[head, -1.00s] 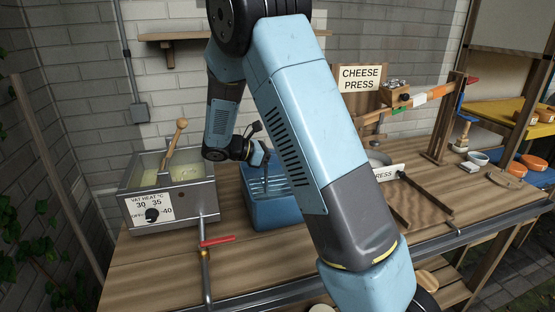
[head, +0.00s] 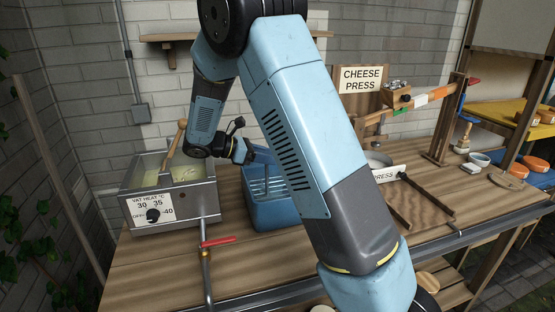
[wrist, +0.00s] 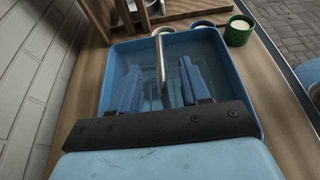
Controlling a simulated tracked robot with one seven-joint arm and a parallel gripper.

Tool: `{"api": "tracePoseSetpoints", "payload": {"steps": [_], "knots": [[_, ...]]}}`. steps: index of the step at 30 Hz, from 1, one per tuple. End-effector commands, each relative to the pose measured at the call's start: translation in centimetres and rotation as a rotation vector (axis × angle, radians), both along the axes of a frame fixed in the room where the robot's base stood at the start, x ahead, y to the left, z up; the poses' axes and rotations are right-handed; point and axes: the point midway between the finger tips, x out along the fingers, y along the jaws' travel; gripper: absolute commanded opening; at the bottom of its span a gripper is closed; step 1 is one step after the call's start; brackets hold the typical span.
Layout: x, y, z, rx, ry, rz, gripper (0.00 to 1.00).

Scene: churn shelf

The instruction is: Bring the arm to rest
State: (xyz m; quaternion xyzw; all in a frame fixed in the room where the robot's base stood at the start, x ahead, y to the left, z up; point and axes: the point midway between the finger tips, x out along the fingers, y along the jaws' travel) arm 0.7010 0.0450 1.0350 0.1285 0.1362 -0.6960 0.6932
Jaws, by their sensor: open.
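My arm crosses the middle of the head view and bends down to my gripper (head: 258,155), which is above the far left part of a blue basin (head: 268,212). In the wrist view my gripper (wrist: 162,88) has its two blue fingers spread wide, with nothing held between them. The basin's rim (wrist: 255,95) surrounds the fingers in that view. A curved metal rod (wrist: 161,65) shows between the fingers, apparently over or in the basin. My arm hides the basin's right side in the head view.
A metal vat (head: 172,195) with a wooden-handled tool (head: 177,140) stands left of the basin, close to my wrist. A red-handled tap (head: 217,241) is in front. The cheese press (head: 362,80) stands right. A wall shelf (head: 165,38) is behind my arm. A green cup (wrist: 239,31) is beyond the basin.

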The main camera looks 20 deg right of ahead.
Motion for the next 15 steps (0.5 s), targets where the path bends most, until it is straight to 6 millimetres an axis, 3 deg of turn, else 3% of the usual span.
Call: {"api": "tracePoseSetpoints", "payload": {"steps": [7,15], "knots": [[0.1,4.6,1.7,0.0,0.0,0.003,0.46],[0.1,7.3,2.8,-0.002,0.001,0.0,0.46]]}}
